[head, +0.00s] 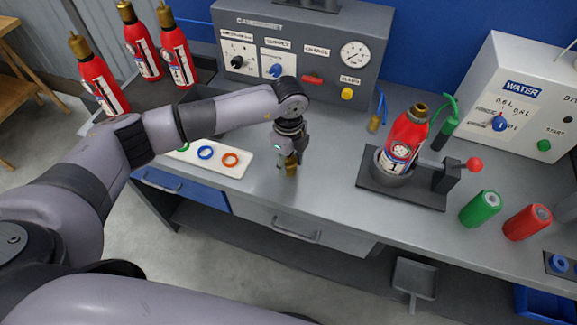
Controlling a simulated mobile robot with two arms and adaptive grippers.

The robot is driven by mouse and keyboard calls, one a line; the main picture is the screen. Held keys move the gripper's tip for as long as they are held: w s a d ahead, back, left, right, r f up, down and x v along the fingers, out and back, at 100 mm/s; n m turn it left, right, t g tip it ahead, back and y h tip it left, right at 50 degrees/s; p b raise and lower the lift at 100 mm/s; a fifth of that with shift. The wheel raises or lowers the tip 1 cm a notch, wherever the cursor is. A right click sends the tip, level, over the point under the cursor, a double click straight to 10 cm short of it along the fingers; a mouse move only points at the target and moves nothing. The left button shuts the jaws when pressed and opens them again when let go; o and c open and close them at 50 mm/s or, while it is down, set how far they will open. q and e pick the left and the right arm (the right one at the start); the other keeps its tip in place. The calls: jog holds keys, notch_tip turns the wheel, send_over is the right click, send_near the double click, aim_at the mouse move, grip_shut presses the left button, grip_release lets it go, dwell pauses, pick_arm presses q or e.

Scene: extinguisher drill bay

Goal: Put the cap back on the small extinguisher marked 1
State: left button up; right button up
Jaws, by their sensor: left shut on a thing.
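The small red extinguisher marked 1 (408,132) sits tilted in a round holder on a dark clamp base (425,190), on the right half of the bench. Its brass neck (421,110) points up and shows no cap on it. My left gripper (290,158) points down over the bench, to the left of the extinguisher and apart from it. It is shut on a small brass piece that looks like the cap (291,166); the fingers partly hide it. My right gripper is not in view.
A grey panel with a gauge (355,53) stands behind. A white tray with coloured rings (240,170) lies left of my gripper. A red-knobbed lever (474,164), green cylinder (480,208) and red cylinder (528,222) stand right. Clear bench lies between gripper and clamp.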

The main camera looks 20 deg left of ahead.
pick_arm(q)
notch_tip(320, 180, up, 18)
jog(key=b, duration=0.4)
jog(key=shift+f, duration=0.15)
